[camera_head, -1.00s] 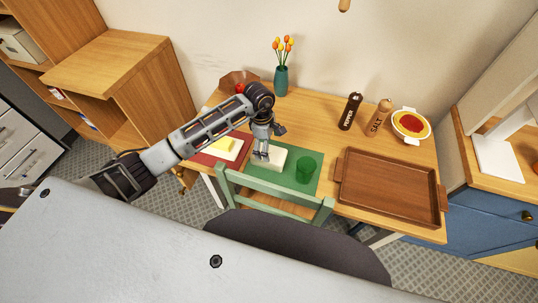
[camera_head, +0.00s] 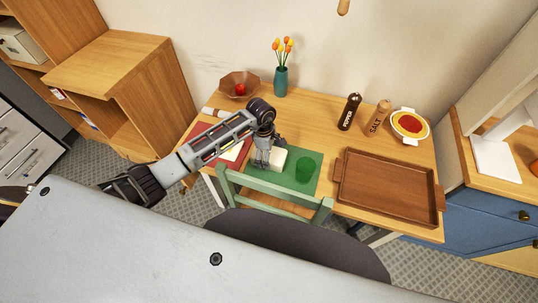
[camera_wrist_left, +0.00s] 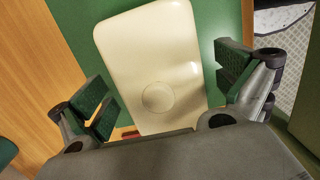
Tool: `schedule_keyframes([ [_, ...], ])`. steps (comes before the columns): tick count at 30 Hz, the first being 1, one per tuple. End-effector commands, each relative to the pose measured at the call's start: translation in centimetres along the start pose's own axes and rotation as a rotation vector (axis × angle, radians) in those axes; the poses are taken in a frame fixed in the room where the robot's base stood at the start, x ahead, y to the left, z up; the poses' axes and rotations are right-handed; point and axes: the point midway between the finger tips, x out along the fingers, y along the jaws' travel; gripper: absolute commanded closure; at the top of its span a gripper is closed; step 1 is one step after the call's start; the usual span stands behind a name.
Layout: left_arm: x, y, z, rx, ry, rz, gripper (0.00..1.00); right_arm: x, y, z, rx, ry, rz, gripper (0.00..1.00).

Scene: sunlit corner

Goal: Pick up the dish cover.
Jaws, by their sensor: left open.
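The dish cover is a cream, rounded rectangular piece with a round knob, lying on the green mat (camera_head: 312,187); in the head view the cover (camera_head: 278,160) is partly hidden by my left gripper (camera_head: 268,162). In the left wrist view the whole width of the cover (camera_wrist_left: 150,50) shows, its knob (camera_wrist_left: 158,97) near the lower middle. My left gripper (camera_wrist_left: 165,88) is open over it, with one finger on each side of the cover and no visible grip. The cover's near edge is hidden by the gripper body. My right gripper is not in view.
A green cup (camera_head: 305,169) stands on the mat to the right. A green chair back (camera_head: 275,195) runs along the table's front. A brown tray (camera_head: 388,188), pepper mill (camera_head: 350,112), salt mill (camera_head: 379,118), vase (camera_head: 281,82) and bowl (camera_head: 240,85) surround the area.

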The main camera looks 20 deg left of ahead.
Motion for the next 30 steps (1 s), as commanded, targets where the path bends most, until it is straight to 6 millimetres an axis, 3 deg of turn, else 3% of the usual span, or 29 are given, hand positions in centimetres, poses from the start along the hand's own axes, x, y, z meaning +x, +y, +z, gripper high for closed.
schedule_keyframes([
  [4, 0.1, 0.0, 0.0, 0.0, 0.0, 0.001, 0.0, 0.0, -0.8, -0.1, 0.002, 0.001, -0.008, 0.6],
  [13, 0.0, 0.0, 0.0, 0.0, 0.0, 0.001, 0.0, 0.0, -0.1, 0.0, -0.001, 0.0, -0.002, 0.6],
  [25, 0.0, 0.1, 0.0, 0.0, 0.0, 0.001, 0.51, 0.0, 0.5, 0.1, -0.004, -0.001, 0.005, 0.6],
  [30, 0.0, 0.1, 0.0, 0.0, 0.0, 0.002, 0.54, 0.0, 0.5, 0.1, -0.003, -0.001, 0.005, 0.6],
])
